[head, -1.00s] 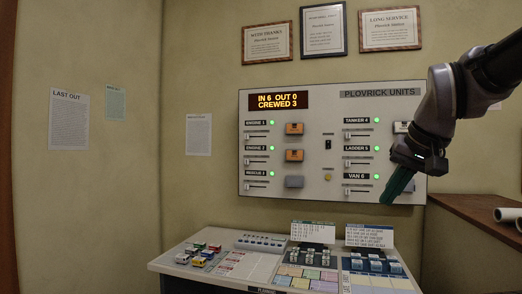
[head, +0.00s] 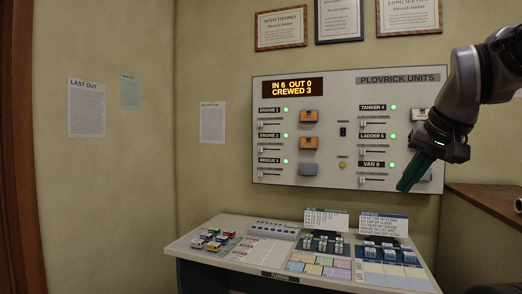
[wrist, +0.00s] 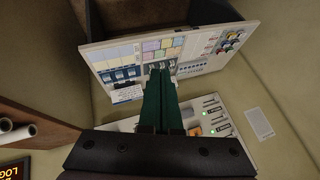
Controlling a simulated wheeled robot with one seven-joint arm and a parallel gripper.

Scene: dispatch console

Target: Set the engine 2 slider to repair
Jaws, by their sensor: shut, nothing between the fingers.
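The engine 2 slider (head: 270,149) is on the left side of the white wall panel (head: 350,90), under the engine 2 label (head: 270,135) and its lit green lamp. Its knob appears near the left end of its track; the position markings are too small to read. My gripper (head: 403,189) has dark green fingers and is at the lower right of the panel, near the van 6 slider (head: 373,180), well to the right of the engine 2 slider. In the wrist view my gripper's fingers (wrist: 160,72) are together and empty.
An orange block (head: 309,143) sits right of the engine 2 slider. Below the panel is a sloped desk (head: 215,257) with toy vehicles (head: 212,239) and card racks. A brown ledge (head: 485,200) is at the right.

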